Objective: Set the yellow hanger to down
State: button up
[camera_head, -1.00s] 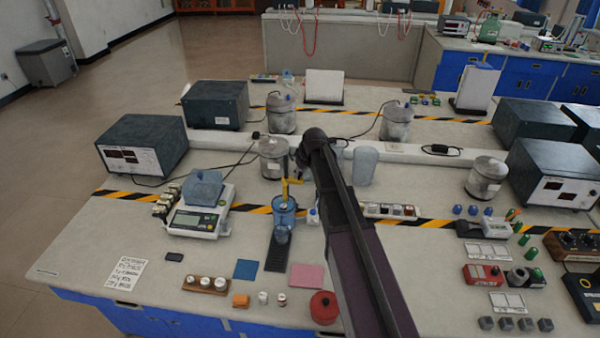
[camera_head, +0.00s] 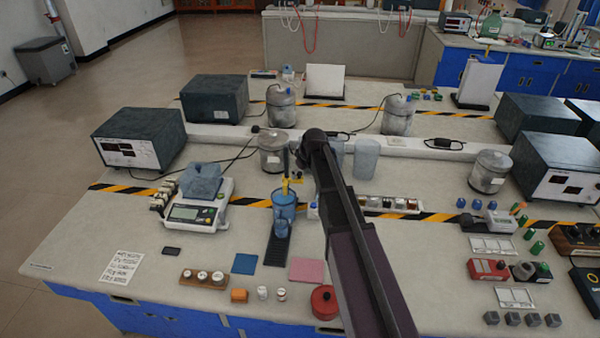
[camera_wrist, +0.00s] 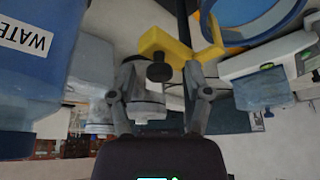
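The yellow hanger (camera_head: 292,181) sits at the top of a blue clear cylinder (camera_head: 284,206) near the table's middle, by a thin dark upright rod (camera_head: 286,162). In the wrist view the yellow hanger (camera_wrist: 168,46) is a bent bracket with a black knob (camera_wrist: 159,72), close in front of my gripper (camera_wrist: 160,68). My gripper's two fingers are spread apart, with the knob appearing between their tips. I cannot tell whether they touch it. The cylinder's blue rim (camera_wrist: 250,38) shows at the upper right. In the head view my arm hides the gripper.
A water-labelled bottle (camera_wrist: 40,55) is close at the left of the wrist view. A balance (camera_head: 195,212) stands left of the cylinder, and a metal canister (camera_head: 272,155) behind it. Blue (camera_head: 245,263) and pink (camera_head: 307,270) pads lie in front.

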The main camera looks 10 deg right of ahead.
jog(key=shift+r, duration=0.2)
jog(key=w+a+r+p+v, duration=0.1)
jog(key=w+p+v, duration=0.2)
jog(key=p+v, duration=2)
jog(key=s+a+f+m+g+b, duration=0.1)
jog(key=s+f+b, duration=0.4)
jog(key=s, duration=0.3)
jog(key=s+a+f+m+g+h+b, duration=0.1)
jog(key=s+f+b, duration=0.3)
jog(key=s, duration=0.4)
jog(key=s+a+f+m+g+h+b, duration=0.1)
jog(key=s+f+m+g+b, duration=0.1)
jog(key=s+f+b, duration=0.3)
jog(key=s+f+m, duration=0.1)
jog(key=s, duration=0.2)
jog(key=shift+s+f+b, duration=0.35)
jog(key=shift+s, duration=0.05)
dwell(0.9)
